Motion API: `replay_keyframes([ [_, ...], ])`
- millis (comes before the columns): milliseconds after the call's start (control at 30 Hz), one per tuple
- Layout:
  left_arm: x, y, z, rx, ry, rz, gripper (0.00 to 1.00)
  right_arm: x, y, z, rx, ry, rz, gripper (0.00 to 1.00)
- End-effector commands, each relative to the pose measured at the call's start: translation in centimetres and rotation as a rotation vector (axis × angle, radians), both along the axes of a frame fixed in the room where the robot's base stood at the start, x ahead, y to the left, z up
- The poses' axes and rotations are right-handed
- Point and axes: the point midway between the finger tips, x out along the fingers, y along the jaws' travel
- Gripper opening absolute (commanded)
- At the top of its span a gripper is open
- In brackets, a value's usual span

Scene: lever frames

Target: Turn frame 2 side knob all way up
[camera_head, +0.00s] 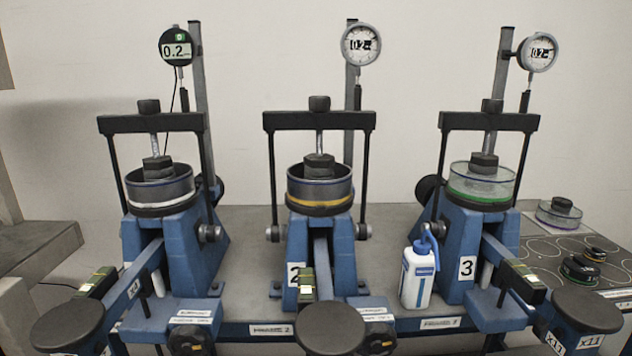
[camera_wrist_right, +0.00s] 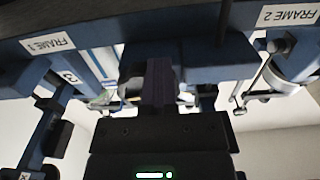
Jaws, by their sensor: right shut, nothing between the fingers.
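Frame 2 (camera_head: 297,250) is the middle blue lever frame in the head view, with a "2" label on its front. Neither of my grippers is in the head view. In the right wrist view my right gripper (camera_wrist_right: 160,85) is shut and empty, its dark fingers pointing toward blue frame parts. A "FRAME 2" label (camera_wrist_right: 278,14) shows at the upper right there. I cannot tell which knob is near the fingers.
Frame 1 (camera_head: 182,248) stands left and frame 3 (camera_head: 455,255) right on the grey bench. A white-and-blue bottle (camera_head: 416,280) stands between frames 2 and 3. A round dark pad (camera_head: 330,328) ends frame 2's lever in front.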

Motion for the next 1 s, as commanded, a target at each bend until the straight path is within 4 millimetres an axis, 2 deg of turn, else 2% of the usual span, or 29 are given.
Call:
replay_keyframes([
  [167,-0.1,0.0,-0.5,0.000,0.002,0.000,1.00,0.0,0.3,-0.7,0.000,-0.001,-0.001,0.00],
  [233,0.0,0.0,0.0,0.000,-0.001,0.000,1.00,-0.5,0.3,-0.5,0.000,0.001,0.000,0.00],
  [433,0.5,-0.1,2.0,-0.001,-0.013,0.000,1.00,-3.9,0.1,-0.2,-0.001,0.001,0.000,0.00],
  [600,0.7,-0.2,2.7,-0.004,-0.018,0.002,1.00,-5.9,0.1,-0.5,0.001,0.001,-0.001,0.00],
  [1000,0.9,-0.3,2.5,-0.005,-0.020,0.003,1.00,-6.0,0.1,-0.7,0.001,0.000,-0.001,0.00],
])
